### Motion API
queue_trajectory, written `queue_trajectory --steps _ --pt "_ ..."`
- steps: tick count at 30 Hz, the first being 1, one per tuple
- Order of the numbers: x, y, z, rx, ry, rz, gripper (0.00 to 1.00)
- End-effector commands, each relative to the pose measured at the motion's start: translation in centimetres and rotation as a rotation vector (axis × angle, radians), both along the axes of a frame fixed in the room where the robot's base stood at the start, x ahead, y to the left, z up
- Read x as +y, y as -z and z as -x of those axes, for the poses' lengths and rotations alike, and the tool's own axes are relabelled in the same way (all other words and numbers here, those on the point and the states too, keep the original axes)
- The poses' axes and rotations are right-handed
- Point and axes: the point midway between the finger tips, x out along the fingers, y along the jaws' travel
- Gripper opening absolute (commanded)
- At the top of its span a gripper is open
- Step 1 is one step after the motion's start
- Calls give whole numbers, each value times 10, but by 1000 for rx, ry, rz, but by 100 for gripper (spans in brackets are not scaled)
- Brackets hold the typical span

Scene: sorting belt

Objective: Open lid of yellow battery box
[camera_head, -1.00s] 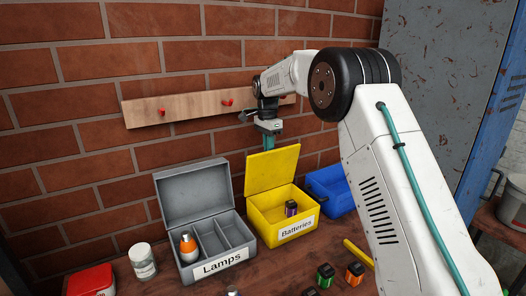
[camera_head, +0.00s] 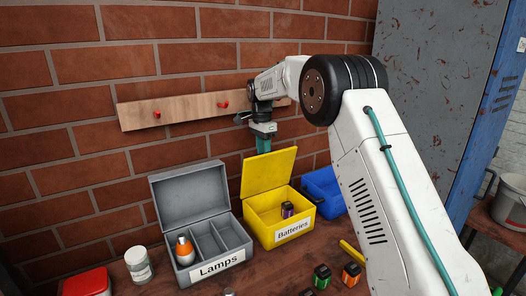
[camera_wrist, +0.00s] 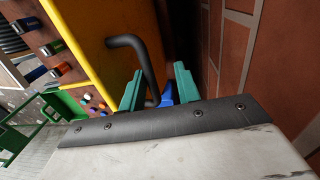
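The yellow battery box (camera_head: 283,235), labelled "Batteries", stands on the bench with its yellow lid (camera_head: 268,172) raised and leaning back toward the wall. One battery (camera_head: 287,210) stands inside. My gripper (camera_head: 263,147) is at the lid's top edge, on the wall side, with its teal fingers pointing down. In the wrist view the teal fingers (camera_wrist: 158,90) are apart. A black bent handle (camera_wrist: 145,55) on the lid's shaded outer face (camera_wrist: 105,70) reaches down toward the gap between them. I cannot tell whether they touch it.
A blue bin (camera_head: 324,193) is close on the right. Loose batteries (camera_head: 351,274) lie in front. The brick wall and a peg rail (camera_head: 185,108) are close behind.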

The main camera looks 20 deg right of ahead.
Motion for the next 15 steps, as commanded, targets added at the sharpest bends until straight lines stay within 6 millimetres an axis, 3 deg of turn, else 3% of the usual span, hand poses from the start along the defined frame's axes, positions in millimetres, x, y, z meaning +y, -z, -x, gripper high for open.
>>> queue_trajectory --steps 15 --pt "2 -71 -6 0 -1 0 32"
